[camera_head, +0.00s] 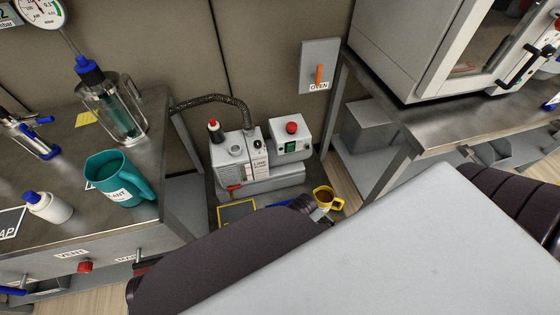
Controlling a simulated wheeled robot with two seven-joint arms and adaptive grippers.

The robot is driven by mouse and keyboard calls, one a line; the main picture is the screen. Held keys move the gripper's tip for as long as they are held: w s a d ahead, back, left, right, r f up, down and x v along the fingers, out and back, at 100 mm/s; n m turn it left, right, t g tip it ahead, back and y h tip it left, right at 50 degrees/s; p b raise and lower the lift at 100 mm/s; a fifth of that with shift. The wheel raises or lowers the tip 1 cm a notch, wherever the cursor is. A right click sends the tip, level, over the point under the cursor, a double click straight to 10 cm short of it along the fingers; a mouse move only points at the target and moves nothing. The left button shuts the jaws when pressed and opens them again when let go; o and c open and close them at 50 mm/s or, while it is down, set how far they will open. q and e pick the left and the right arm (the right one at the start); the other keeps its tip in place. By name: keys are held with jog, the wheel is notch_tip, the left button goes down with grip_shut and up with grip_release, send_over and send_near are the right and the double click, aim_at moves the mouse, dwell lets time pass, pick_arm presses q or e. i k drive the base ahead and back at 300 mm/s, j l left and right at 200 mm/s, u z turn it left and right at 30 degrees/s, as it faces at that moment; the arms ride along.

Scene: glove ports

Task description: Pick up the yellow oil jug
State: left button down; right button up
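The yellow oil jug (324,196) stands low down, at the foot of the vacuum pump and to its right. It looks upright, with its handle to the right and dark brown contents at its open top. Its lower left part is covered by a dark and metallic end piece, which appears to be my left gripper (316,212). That gripper is close against the jug, but its fingers are too small and hidden to show whether they grip. A dark sleeve covers the lower middle of the view. My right gripper is not in view.
The grey pump (262,165) with a corrugated hose and a red-button switch box (291,140) stand behind the jug. The left bench (100,225) holds a teal jug (112,180) and bottles. The right bench (440,135) carries an oven (420,50). A large grey panel blocks the lower right.

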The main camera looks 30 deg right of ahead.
aim_at(324, 195)
jog(key=z, duration=1.2)
jog(key=k+j, duration=0.15)
jog(key=k, duration=0.3)
jog(key=k+j, duration=0.2)
jog(key=k, duration=0.2)
jog(key=k+j, duration=0.15)
jog(key=k, duration=0.3)
